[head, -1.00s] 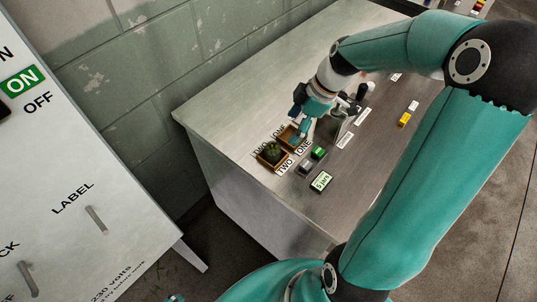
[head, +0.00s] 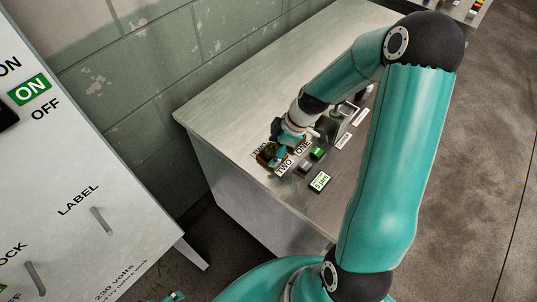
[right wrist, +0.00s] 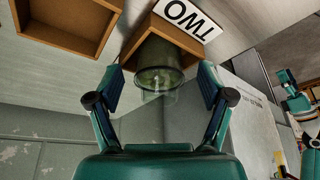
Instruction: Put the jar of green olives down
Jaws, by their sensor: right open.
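The jar of green olives (right wrist: 156,62) stands in the wooden tray marked TWO (right wrist: 133,46), seen upside down in the right wrist view. In the head view only a little of the dark green jar (head: 269,150) shows beside my gripper. My right gripper (right wrist: 160,85) is open, its fingers spread on either side of the jar with gaps to it. It also shows in the head view (head: 277,152), over the tray. A small teal piece at the bottom edge of the head view seems to be my left gripper (head: 175,297); its fingers cannot be made out.
An empty-looking wooden tray (right wrist: 66,47) is beside tray TWO. A green button (head: 317,153), a grey button and a small display (head: 320,182) are near the trays on the metal bench (head: 230,105). A grey machine part (head: 341,120) stands behind my gripper. A white cabinet (head: 75,170) is at left.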

